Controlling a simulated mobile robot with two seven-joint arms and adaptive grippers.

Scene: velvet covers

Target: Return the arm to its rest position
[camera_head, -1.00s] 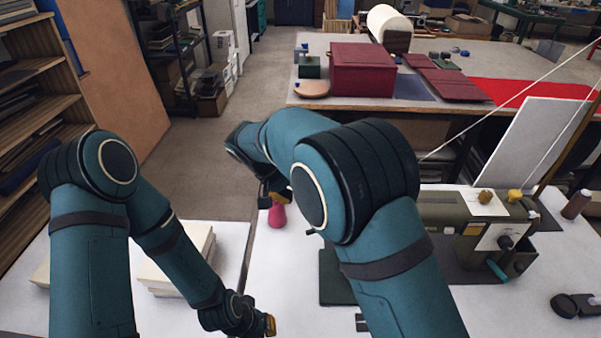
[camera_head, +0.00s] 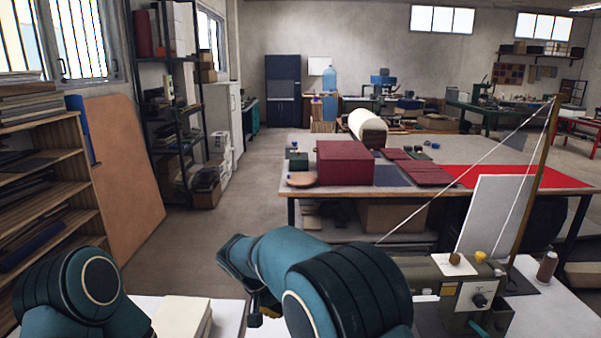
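My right arm (camera_head: 345,295) reaches in from the lower right and is bent, its elbow toward the camera. Its gripper (camera_head: 256,312) shows only in part at the bottom, pointing down, with a small yellowish part at its tip. I cannot tell whether its fingers are open or shut. My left arm (camera_head: 85,290) shows only as its upper joint at the lower left. The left gripper is below the picture.
A stack of pale blocks or paper (camera_head: 183,317) lies on the white near table, between the arms. A green sewing machine (camera_head: 465,295) stands at the right, beside a thread spool (camera_head: 546,266). Beyond is a table (camera_head: 300,203) with a dark red box (camera_head: 345,163). Wooden shelves (camera_head: 50,190) stand left.

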